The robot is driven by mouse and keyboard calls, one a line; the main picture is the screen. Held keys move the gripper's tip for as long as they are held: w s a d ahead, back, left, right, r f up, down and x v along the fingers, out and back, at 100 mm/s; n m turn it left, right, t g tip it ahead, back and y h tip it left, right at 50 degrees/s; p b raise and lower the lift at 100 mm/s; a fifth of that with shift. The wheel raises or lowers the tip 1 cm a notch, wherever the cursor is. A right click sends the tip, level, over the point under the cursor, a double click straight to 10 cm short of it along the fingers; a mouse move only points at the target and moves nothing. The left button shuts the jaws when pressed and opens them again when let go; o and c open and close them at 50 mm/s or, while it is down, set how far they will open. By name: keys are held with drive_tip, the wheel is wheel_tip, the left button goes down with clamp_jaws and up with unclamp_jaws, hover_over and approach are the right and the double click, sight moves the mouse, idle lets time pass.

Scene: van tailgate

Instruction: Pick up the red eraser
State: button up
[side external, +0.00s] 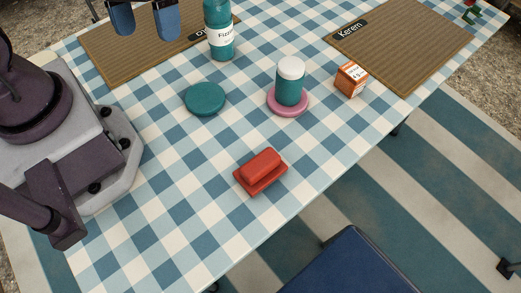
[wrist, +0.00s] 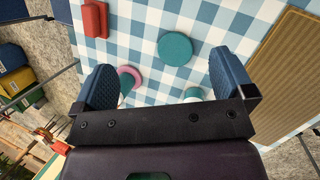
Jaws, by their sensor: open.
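The red eraser (side external: 262,163) is a rounded red block. It lies on a flat red base (side external: 250,187) near the front edge of the checked table, in the side view. In the wrist view the red eraser (wrist: 94,17) shows at the top left, beyond the left finger and well away from the fingers. My gripper (side external: 145,20) is at the top left of the side view, over the far part of the table, with its blue fingers apart and nothing between them. My gripper (wrist: 166,82) also shows open in the wrist view.
A teal disc (side external: 205,100), a white-topped teal container (side external: 290,90) on a pink disc (side external: 287,110), an orange box (side external: 351,79) and a teal bottle (side external: 218,20) stand behind the eraser. Brown mats (side external: 405,45) lie farther back. The cloth around the eraser is clear.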

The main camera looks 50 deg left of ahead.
drive_tip(key=d+f+n+g+h, duration=0.2)
drive_tip(key=d+f+n+h, duration=0.5)
drive_tip(key=f, duration=0.4)
drive_tip(key=n+t+h, duration=0.3)
drive_tip(key=n+t, duration=0.1)
drive_tip(key=n, duration=0.3)
approach(255, 157)
drive_tip(key=x, duration=0.3)
drive_tip(key=shift+w+f, duration=0.15)
drive_tip(key=shift+f, duration=0.05)
drive_tip(key=shift+x, duration=2.65)
drive_tip(key=c, duration=0.8)
